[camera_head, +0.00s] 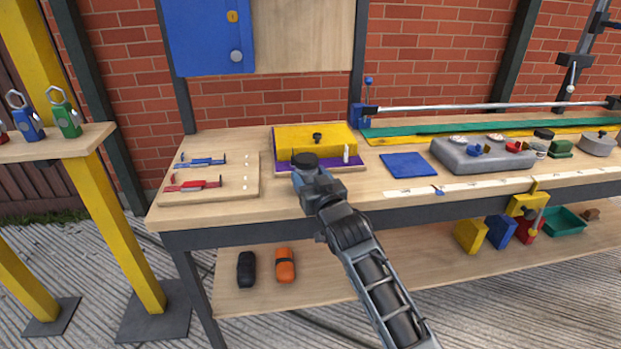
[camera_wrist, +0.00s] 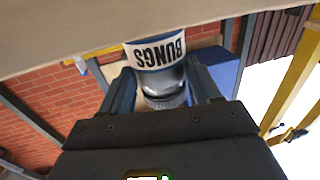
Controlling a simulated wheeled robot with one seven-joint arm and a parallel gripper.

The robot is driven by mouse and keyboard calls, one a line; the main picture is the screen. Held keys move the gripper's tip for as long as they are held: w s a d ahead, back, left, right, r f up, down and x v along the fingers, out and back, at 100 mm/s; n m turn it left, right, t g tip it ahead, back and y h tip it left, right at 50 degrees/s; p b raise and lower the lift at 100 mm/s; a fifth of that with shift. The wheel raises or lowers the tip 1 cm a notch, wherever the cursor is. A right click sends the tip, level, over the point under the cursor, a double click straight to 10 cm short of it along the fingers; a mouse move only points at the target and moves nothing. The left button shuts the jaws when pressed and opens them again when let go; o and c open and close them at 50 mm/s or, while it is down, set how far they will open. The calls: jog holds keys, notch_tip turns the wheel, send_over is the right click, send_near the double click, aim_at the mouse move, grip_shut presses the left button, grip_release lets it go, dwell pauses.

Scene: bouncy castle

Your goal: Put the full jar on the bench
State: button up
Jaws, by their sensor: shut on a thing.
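My gripper (camera_head: 308,178) is over the front part of the wooden bench (camera_head: 400,205), in front of a yellow block. In the wrist view my gripper (camera_wrist: 162,85) is shut on a jar (camera_wrist: 155,52) with a white label reading "BUNGS", upside down in that view. The jar's clear part shows grey between the two fingers; its fill level cannot be told. In the head view a dark round top, likely the jar's lid (camera_head: 304,160), shows at the gripper's end; the rest is hidden. I cannot tell whether the jar touches the bench top.
A yellow block (camera_head: 300,138) on a purple mat is just behind. A board with blue and red tools (camera_head: 250,189) lies left; a blue mat (camera_head: 408,165) and grey block (camera_head: 470,155) lie right. Bare wood separates these. A small shelf (camera_head: 88,141) stands far left.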

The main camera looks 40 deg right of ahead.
jog(key=shift+f, duration=0.1)
jog(key=o, duration=1.2)
jog(key=shift+s, duration=0.1)
jog(key=v, duration=1.2)
jog(key=shift+b, duration=0.35)
